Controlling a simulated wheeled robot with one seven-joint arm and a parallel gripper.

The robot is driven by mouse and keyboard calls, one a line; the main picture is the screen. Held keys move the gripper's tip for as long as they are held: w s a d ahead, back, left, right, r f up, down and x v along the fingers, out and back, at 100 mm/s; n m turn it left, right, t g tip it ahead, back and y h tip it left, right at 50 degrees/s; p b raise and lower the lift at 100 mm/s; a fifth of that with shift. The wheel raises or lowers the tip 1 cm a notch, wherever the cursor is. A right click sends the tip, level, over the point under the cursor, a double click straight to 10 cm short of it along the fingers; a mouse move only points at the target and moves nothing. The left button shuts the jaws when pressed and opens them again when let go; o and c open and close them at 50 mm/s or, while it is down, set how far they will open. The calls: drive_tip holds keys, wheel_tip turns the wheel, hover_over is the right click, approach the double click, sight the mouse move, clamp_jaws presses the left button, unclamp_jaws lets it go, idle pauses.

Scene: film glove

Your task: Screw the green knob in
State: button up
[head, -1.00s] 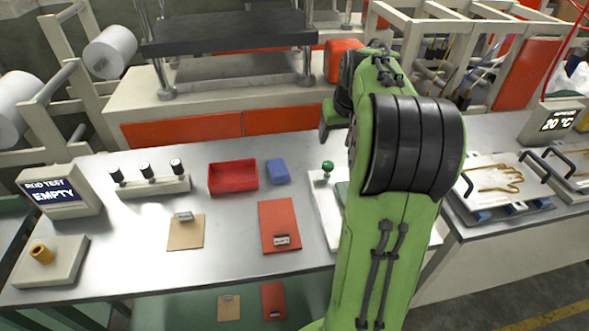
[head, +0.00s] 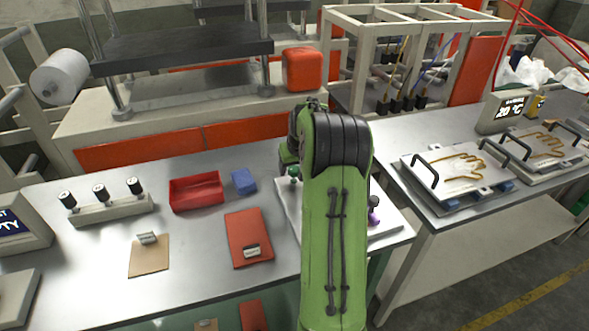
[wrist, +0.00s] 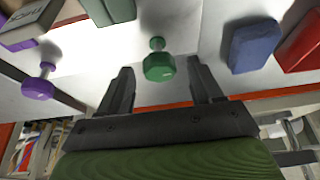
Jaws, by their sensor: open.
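The green knob (wrist: 159,66) shows in the wrist view between the two dark fingers of my gripper (wrist: 158,85). It has a faceted green head and a short pale stem with a smaller green end. My gripper is open, and the fingers appear apart from the knob on both sides. In the head view the green knob (head: 295,173) stands on the white plate (head: 288,200), just left of my green arm, which hides my gripper there. A purple knob (wrist: 38,88) is at the left of the wrist view, and it also shows right of my arm in the head view (head: 374,203).
A blue block (head: 243,181) and a red tray (head: 196,192) lie left of the plate. A red folder (head: 248,240) lies nearer the front edge. A rack with three black knobs (head: 111,209) is at far left. Glove plates (head: 455,170) stand on the right bench.

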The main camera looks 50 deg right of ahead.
drive_tip(key=c, duration=1.1)
drive_tip(key=shift+o, duration=0.2)
drive_tip(key=m+g+h, duration=0.1)
drive_tip(key=m, duration=0.3)
drive_tip(key=shift+w+a+p, duration=0.15)
drive_tip(key=shift+p, duration=0.25)
drive_tip(key=m, duration=0.2)
drive_tip(key=m+g+h+p, duration=0.1)
drive_tip(key=m, duration=0.2)
drive_tip(key=shift+w+g+p, duration=0.1)
drive_tip(key=shift+g+p, duration=0.2)
drive_tip(key=m+g+p, duration=0.1)
drive_tip(key=m, duration=0.1)
drive_tip(key=m+g+p, duration=0.1)
drive_tip(key=m+p, duration=0.1)
drive_tip(key=m, duration=0.1)
drive_tip(key=shift+w+r, duration=0.1)
drive_tip(key=shift+w, duration=0.05)
drive_tip(key=shift+w+m+g+p, duration=0.1)
drive_tip(key=shift+m+g+p, duration=0.5)
drive_tip(key=shift+m+p, duration=0.95)
drive_tip(key=shift+m+b, duration=0.3)
drive_tip(key=shift+m, duration=0.25)
